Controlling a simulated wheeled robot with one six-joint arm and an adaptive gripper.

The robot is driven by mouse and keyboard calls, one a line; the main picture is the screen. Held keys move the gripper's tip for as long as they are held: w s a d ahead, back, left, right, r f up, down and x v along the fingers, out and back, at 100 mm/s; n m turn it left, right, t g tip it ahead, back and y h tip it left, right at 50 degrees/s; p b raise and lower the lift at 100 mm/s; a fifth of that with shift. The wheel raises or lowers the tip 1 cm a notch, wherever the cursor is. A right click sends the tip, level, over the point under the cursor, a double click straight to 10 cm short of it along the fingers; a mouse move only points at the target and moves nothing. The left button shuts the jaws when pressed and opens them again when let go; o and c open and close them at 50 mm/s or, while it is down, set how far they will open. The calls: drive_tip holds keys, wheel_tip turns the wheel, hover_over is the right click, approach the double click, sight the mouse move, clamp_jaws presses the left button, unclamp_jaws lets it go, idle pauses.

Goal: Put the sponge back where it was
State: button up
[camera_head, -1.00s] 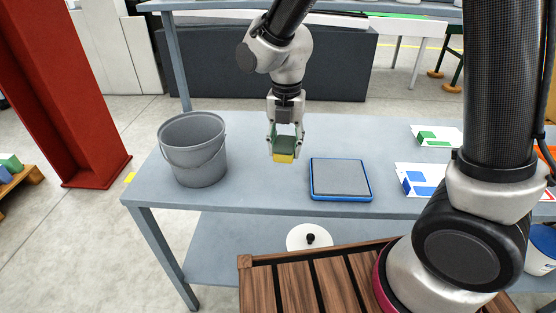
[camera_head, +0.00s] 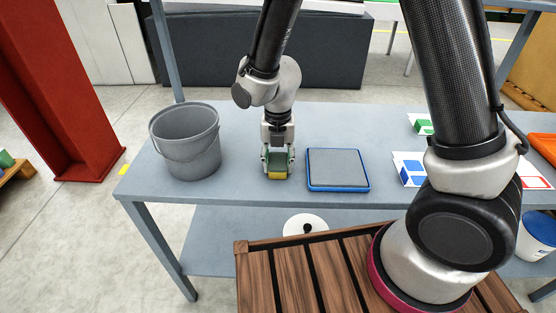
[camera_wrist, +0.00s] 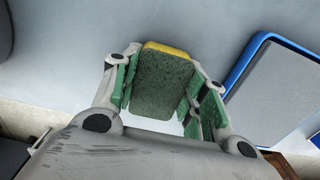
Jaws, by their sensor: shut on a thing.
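The sponge (camera_head: 278,175), yellow with a green scouring side, is between the fingers of my gripper (camera_head: 278,165). In the wrist view the sponge (camera_wrist: 160,84) shows its green face and a yellow edge, and my gripper (camera_wrist: 163,95) is shut on it with a green pad at each side. The sponge is low over the grey-blue table (camera_head: 240,187), between the bucket and the blue tray. I cannot tell whether it touches the table top.
A grey bucket (camera_head: 186,143) stands to the left of my gripper. A blue-rimmed tray with a grey pad (camera_head: 338,168) lies close on the right; it also shows in the wrist view (camera_wrist: 275,95). White sheets with blue blocks (camera_head: 411,170) and green blocks (camera_head: 424,127) lie further right.

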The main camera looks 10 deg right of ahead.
sight(278, 159)
drive_tip(key=shift+f, duration=0.1)
drive_tip(key=o, duration=1)
drive_tip(key=shift+d+r, duration=0.1)
drive_tip(key=shift+r, duration=6.1)
